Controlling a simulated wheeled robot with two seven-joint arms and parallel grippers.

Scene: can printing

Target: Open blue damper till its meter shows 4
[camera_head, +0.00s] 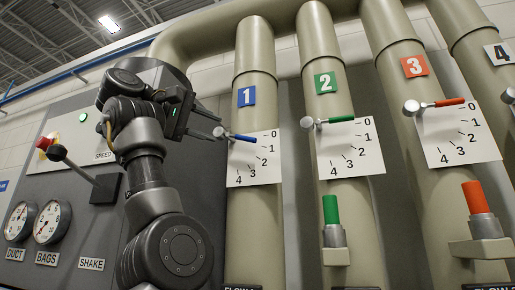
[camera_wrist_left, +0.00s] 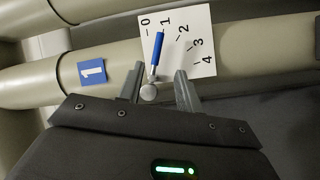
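The blue damper on pipe 1 has a round metal pivot (camera_head: 219,132) and a blue handle (camera_head: 242,137). The handle also shows in the left wrist view (camera_wrist_left: 158,54). It points between 0 and 1 on its white meter card (camera_head: 255,165), nearer 1. My left gripper (camera_head: 210,124) is just left of the pivot. In the left wrist view its two fingers (camera_wrist_left: 159,86) stand apart, with the round metal pivot (camera_wrist_left: 149,92) seen between them. Contact cannot be told. The blue handle reaches out beyond the fingertips. My right gripper is in neither view.
Green (camera_head: 340,119) and red (camera_head: 449,102) damper handles sit on pipes 2 and 3, both near 0.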

